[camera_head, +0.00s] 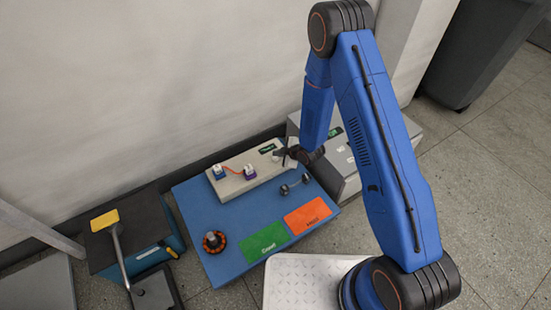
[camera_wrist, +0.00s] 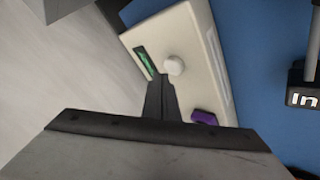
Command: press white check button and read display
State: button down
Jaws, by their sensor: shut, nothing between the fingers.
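The beige tester box (camera_head: 238,184) lies on the blue work mat. In the wrist view, its round white button (camera_wrist: 174,65) stands out from the top face beside a dark display with green content (camera_wrist: 146,62). The display text is too small to read; it also shows in the head view (camera_head: 267,148). My gripper (camera_wrist: 160,78) is shut and empty, with its fingertips close to the button, just below and left of it in the wrist view. I cannot tell whether they touch it. In the head view my gripper (camera_head: 286,156) is over the box's right end.
A purple connector (camera_head: 250,172) and a blue one (camera_head: 219,172) sit on the box. The blue mat (camera_head: 195,205) also bears a green card (camera_head: 263,243), an orange card (camera_head: 308,216), a black-and-orange round part (camera_head: 213,242) and a dumbbell-shaped part (camera_head: 294,185). A grey case (camera_head: 345,165) stands right.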

aim_at(278, 159)
jog(key=shift+f, duration=0.2)
dwell(0.4)
jog(key=shift+f, duration=0.25)
jog(key=shift+f, duration=0.45)
dwell(0.9)
jog(key=shift+r, duration=0.9)
jog(key=shift+r, duration=0.1)
jog(key=shift+r, duration=2.4)
jog(key=shift+d, duration=0.1)
